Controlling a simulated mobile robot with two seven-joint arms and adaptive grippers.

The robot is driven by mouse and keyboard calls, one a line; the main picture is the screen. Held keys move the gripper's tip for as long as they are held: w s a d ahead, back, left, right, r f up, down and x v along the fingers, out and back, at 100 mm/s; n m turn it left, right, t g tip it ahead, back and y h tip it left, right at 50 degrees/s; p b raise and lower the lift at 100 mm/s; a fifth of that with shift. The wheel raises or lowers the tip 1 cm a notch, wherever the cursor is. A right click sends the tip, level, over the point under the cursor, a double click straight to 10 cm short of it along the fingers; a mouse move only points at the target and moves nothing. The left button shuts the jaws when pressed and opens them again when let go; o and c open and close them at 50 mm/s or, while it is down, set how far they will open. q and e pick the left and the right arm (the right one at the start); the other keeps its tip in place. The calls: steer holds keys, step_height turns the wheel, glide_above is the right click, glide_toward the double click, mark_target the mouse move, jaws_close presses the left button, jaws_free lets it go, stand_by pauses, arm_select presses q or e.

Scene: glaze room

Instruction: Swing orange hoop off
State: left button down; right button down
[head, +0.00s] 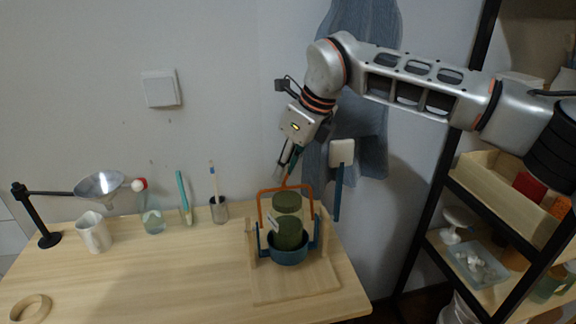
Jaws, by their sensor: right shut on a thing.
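The orange hoop (261,211) is a squared frame standing upright over a blue pot (289,256) on a wooden board. Its upper bar runs above a dark green cylinder piece (287,202), and a second dark green piece (290,233) sits in the pot below. My right gripper (287,178) reaches down from above and is shut on the hoop's top bar. The hoop's lower ends lie close to the pot's blue uprights; whether they touch cannot be told. My left gripper is not in view.
The wooden board (262,290) lies on the table (150,290). A shelf (490,215) stands at right. The table's front middle is clear.

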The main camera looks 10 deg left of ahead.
steer(key=w, duration=0.2)
steer(key=w+p, duration=0.1)
steer(key=shift+a+f, duration=0.25)
stand_by(0.4)
steer(key=c, duration=1.9)
jaws_free()
steer(key=shift+w, duration=0.1)
steer(key=shift+f, duration=0.2)
steer(key=shift+s+a, duration=0.1)
steer(key=shift+s, duration=0.1)
steer(key=v, duration=1.2)
